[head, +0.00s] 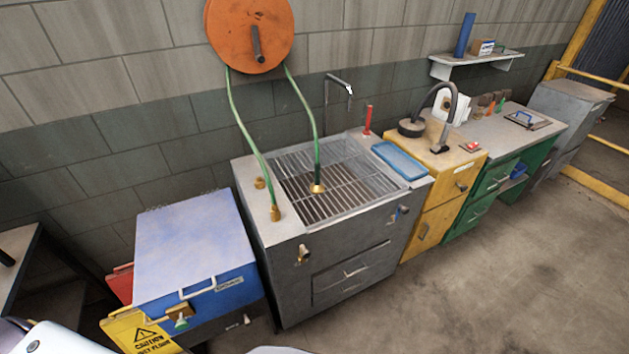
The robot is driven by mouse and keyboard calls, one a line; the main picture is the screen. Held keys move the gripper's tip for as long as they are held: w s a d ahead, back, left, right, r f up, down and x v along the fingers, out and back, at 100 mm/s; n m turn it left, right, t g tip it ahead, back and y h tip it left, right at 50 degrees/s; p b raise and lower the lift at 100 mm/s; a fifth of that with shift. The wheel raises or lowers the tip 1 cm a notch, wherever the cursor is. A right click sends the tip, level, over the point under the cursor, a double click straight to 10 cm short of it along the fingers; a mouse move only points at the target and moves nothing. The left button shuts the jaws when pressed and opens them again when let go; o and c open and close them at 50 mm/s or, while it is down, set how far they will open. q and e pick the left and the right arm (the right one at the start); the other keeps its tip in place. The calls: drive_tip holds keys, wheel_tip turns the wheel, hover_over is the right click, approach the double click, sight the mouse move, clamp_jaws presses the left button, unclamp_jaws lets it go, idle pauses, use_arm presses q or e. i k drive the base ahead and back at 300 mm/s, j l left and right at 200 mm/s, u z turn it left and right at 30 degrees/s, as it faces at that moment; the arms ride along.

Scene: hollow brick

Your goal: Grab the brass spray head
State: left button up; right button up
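A brass spray head (317,188) hangs at the end of a green hose (303,105) over the metal grate of a grey wash station (345,235). It sits at or just above the grate; I cannot tell whether it touches. The hose comes down from a round orange reel (249,32) on the wall. A second green hose runs from the reel to a brass fitting (275,213) on the station's left ledge. Neither of my grippers shows in the head view; only pale parts of my body show at the bottom edge.
A blue cabinet (195,245) with a yellow caution sign (140,332) stands left of the station. A blue tray (400,160) and a red-handled item (367,120) are at its right side. Yellow and green cabinets (483,195) continue right. Floor in front is clear.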

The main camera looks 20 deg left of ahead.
sight(316, 187)
drive_tip(key=i+l+u, duration=0.3)
drive_tip(key=l+u, duration=0.2)
drive_tip(key=l, duration=0.4)
drive_tip(key=i+l+u, duration=0.2)
drive_tip(key=l+u, duration=0.25)
drive_tip(key=l, duration=0.5)
drive_tip(key=l+u, duration=0.5)
drive_tip(key=l, duration=0.5)
